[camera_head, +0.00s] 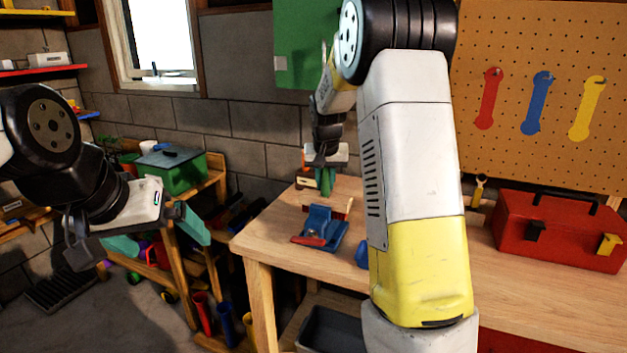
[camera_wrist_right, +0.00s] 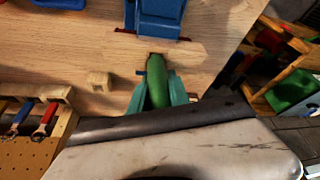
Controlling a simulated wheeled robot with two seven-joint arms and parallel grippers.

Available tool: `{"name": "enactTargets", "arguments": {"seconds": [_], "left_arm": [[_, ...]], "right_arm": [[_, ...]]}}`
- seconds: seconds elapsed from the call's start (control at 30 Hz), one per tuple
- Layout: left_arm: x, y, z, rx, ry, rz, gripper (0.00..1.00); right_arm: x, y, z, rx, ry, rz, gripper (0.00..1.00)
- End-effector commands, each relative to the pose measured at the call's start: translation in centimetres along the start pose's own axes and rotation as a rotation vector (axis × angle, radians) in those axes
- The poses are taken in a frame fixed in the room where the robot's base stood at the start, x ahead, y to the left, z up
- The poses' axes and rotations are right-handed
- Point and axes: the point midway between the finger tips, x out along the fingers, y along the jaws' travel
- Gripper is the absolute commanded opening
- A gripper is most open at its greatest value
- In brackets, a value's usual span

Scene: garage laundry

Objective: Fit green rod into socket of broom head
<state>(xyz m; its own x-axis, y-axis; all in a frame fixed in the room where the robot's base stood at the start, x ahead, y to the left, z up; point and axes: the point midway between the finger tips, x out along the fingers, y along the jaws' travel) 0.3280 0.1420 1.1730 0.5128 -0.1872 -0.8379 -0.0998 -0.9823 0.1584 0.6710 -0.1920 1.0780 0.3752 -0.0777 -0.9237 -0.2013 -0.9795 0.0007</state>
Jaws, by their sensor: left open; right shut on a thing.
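The green rod (camera_wrist_right: 158,82) is held between the teal fingers of my right gripper (camera_wrist_right: 158,92). In the head view the right gripper (camera_head: 325,180) points down over the workbench, with the green rod (camera_head: 326,179) between its fingers. A blue vise (camera_head: 322,228) stands on the bench just in front of it; it also shows in the wrist view (camera_wrist_right: 160,14). A wooden piece (camera_head: 340,206) at the vise's back may be the broom head. I cannot make out its socket or whether the rod touches it. My left gripper (camera_head: 155,240) is open and empty, left of the bench.
The wooden workbench (camera_head: 275,240) has bare surface around the vise. A red toolbox (camera_head: 555,230) stands at its right. A green box (camera_head: 172,172) stands on a shelf at the left. My right arm hides part of the bench.

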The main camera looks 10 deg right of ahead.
Motion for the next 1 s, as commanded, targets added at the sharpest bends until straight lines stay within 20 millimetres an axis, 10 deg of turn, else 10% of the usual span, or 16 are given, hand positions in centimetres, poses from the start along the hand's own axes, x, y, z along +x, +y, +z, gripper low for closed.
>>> {"name": "enactTargets", "arguments": {"seconds": [0.17, 0.2, 0.3, 0.67, 1.0], "left_arm": [[0.0, 0.0, 0.0, 0.0, 0.0, 0.0, 1.0], [0.0, 0.0, 0.0, 0.0, 0.0, 0.0, 1.0], [0.0, 0.0, 0.0, 0.0, 0.0, 0.0, 1.0], [0.0, 0.0, 0.0, 0.0, 0.0, 0.0, 1.0], [0.0, 0.0, 0.0, 0.0, 0.0, 0.0, 1.0]], "right_arm": [[0.0, 0.0, 0.0, 0.0, 0.0, 0.0, 0.0], [0.0, 0.0, 0.0, 0.0, 0.0, 0.0, 0.28], [0.0, 0.0, 0.0, 0.0, 0.0, 0.0, 0.48], [-0.4, 0.0, 0.0, 0.0, 0.001, -0.001, 0.48], [-5.7, 0.0, -0.1, 0.0, 0.002, -0.002, 0.48]]}}
